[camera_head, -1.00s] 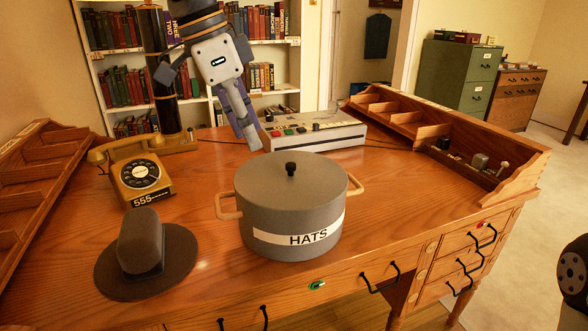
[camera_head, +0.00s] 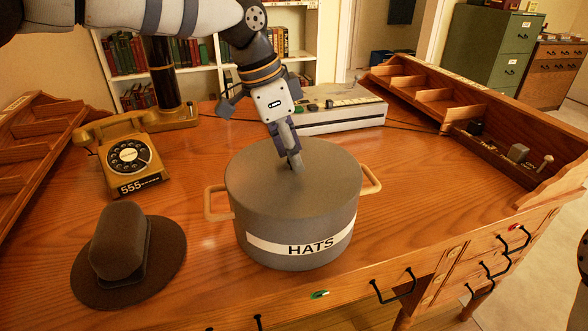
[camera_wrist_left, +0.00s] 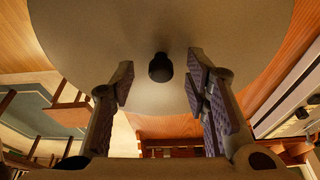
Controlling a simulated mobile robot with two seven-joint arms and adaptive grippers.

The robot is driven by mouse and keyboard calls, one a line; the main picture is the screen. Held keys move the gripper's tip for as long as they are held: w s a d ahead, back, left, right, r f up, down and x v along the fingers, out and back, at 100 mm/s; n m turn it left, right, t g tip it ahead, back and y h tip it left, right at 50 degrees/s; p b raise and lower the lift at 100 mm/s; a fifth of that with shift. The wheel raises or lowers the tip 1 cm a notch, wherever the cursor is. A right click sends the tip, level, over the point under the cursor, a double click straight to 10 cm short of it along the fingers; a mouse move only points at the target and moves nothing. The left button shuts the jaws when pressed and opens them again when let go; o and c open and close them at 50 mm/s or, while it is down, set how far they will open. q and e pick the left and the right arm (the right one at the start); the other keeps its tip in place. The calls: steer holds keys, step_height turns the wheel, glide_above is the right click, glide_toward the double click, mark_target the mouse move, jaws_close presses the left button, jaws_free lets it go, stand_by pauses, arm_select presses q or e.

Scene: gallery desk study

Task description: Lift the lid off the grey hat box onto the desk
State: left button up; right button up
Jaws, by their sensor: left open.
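The grey hat box (camera_head: 262,225) stands upright on the desk (camera_head: 400,215), with a white HATS band and a wooden handle on each side. Its flat grey lid (camera_head: 255,175) is on top of it; the lid also shows in the left wrist view (camera_wrist_left: 90,35). The lid's black knob (camera_wrist_left: 160,67) lies between my left gripper's spread fingers in the wrist view. In the head view the fingers hide the knob. My left gripper (camera_head: 294,164) is open, pointing down over the lid's middle. Whether its fingertips touch the lid I cannot tell. My right gripper is not in view.
A dark hat (camera_head: 120,250) lies left of the box, with a yellow telephone (camera_head: 128,155) behind it. A grey console (camera_head: 335,117) and wooden compartments (camera_head: 440,100) stand behind and to the right. The desk right of the box is clear.

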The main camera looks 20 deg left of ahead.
arm_select(q)
steer(key=shift+f, duration=0.25)
steer(key=shift+w, duration=0.1)
jaws_close()
steer(key=shift+r, duration=0.1)
